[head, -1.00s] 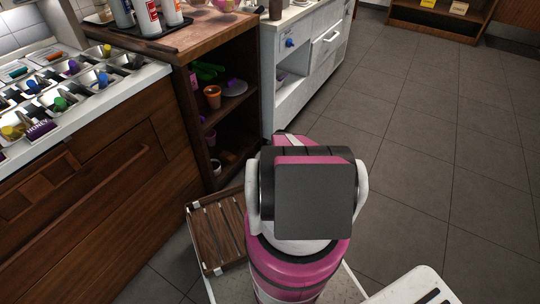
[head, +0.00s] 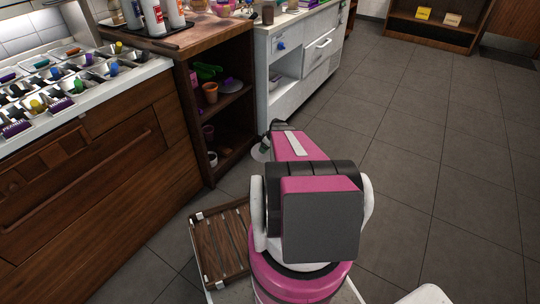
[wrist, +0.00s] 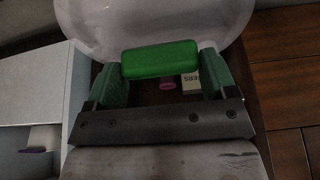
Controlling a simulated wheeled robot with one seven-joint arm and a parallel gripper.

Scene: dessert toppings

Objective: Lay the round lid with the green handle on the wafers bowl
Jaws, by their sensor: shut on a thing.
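The round lid (wrist: 150,20) is pale and see-through, and fills the top of the wrist view. Its green handle (wrist: 160,60) sits between the fingers of my gripper (wrist: 158,78), which is shut on it. In the head view, a pale edge of the lid (head: 259,154) shows beside my arm, low in front of the cabinets; the arm hides most of the gripper. Behind the handle in the wrist view is a white card (wrist: 190,82) reading "ERS", partly covered. I cannot tell which bowl is the wafers bowl.
The counter at left (head: 140,72) holds several metal topping bins with coloured handles and label cards. An open wooden shelf (head: 228,130) and a white cabinet (head: 300,60) stand beyond it. The floor (head: 440,150) at right is clear.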

